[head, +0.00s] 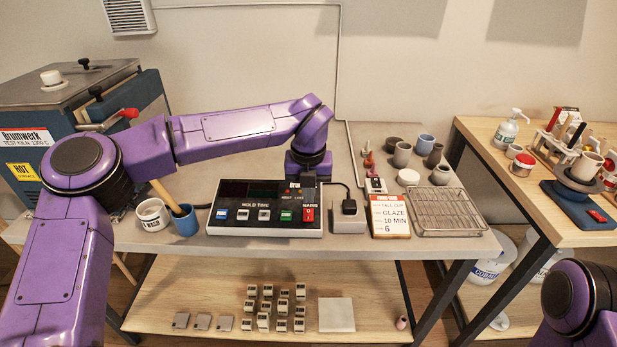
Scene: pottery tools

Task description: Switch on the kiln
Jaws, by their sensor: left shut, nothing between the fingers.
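The kiln (70,100) is a blue box with a grey lid at the far left, marked "Brumwerk test kiln" and "HOT". A control box (262,230) with a dark display, a row of buttons and "MAINS" lettering lies on the grey table. Its red mains switch (309,215) is at the right end. My left arm reaches over the table. My left gripper (308,180) points down at the back right of the control box, just behind the red switch, shut and empty. Whether its fingertips touch the box cannot be told. My right gripper is out of view; only its arm shows.
A white cup (152,214) and a blue cup (184,221) stand left of the control box. A grey socket block with a black plug (349,208), a glaze card (390,216) and a wire rack (447,209) are to its right. Several small pots stand behind.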

